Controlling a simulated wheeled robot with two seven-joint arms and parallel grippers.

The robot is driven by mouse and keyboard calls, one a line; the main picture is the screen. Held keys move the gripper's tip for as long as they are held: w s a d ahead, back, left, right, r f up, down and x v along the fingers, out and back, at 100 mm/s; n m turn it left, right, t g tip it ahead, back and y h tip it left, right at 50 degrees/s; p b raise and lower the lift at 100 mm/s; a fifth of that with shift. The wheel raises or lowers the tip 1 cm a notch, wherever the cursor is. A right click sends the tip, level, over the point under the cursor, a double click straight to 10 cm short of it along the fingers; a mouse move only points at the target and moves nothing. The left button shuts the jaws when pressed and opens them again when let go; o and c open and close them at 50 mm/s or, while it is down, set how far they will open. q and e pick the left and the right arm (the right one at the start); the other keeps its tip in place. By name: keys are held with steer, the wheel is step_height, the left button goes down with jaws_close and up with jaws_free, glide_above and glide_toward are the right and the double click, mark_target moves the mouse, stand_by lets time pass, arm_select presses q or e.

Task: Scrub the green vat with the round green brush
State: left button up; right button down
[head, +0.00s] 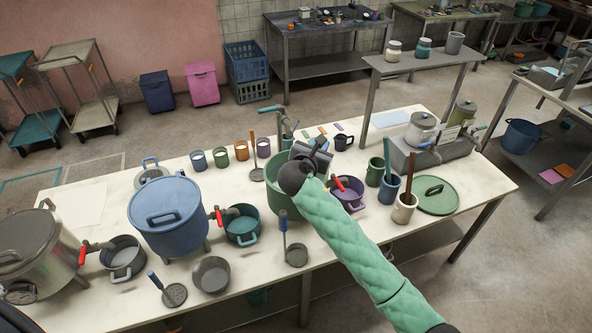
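The green vat (284,202) stands open on the white table, with a red-handled tap (337,183) on its right side. My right arm, in a green padded sleeve, reaches across from the lower right. My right gripper (314,152) is over the vat's far rim; I cannot tell whether its fingers are open or shut, or hold anything. The arm hides much of the vat's inside. My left gripper is not in view.
A blue vat (166,216) and a teal pot (242,226) stand to the left. A purple pot (348,194) is under the green vat's tap. A teal fitting (287,128) rises behind the vat.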

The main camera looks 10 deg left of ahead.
step_height(320, 180, up, 14)
steer(key=s+d, duration=0.1)
steer(key=s, duration=0.1)
steer(key=shift+s+d+f, duration=0.2)
steer(key=shift+d+f, duration=0.05)
steer(key=shift+d, duration=0.1)
stand_by(0.9)
steer(key=shift+r, duration=0.1)
